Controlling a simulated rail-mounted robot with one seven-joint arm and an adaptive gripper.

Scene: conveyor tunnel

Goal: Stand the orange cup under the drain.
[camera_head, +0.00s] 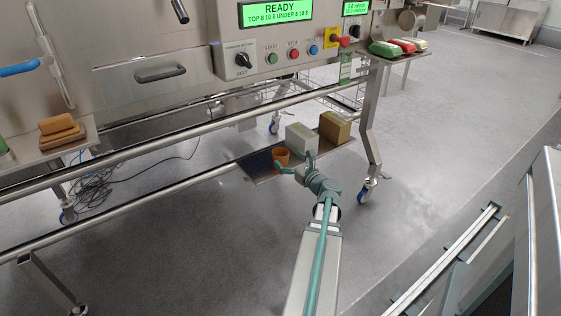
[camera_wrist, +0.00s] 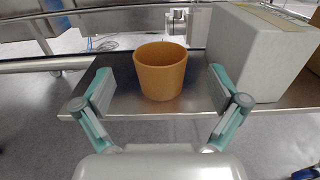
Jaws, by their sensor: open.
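The orange cup (camera_head: 281,156) stands upright on a low metal shelf (camera_head: 262,178) under the machine. In the wrist view the cup (camera_wrist: 161,72) is centred just ahead of my gripper (camera_wrist: 160,95). The fingers are open, one on each side of the cup, with gaps between them and its wall. In the head view my gripper (camera_head: 296,170) is at the shelf's near edge by the cup. I cannot make out the drain in either view.
A grey-white box (camera_head: 301,138) stands right of the cup, close to my right finger in the wrist view (camera_wrist: 262,50). A cardboard box (camera_head: 335,127) stands further right. Horizontal rails (camera_head: 150,150) run above the shelf. Cables (camera_head: 92,190) lie on the floor at left.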

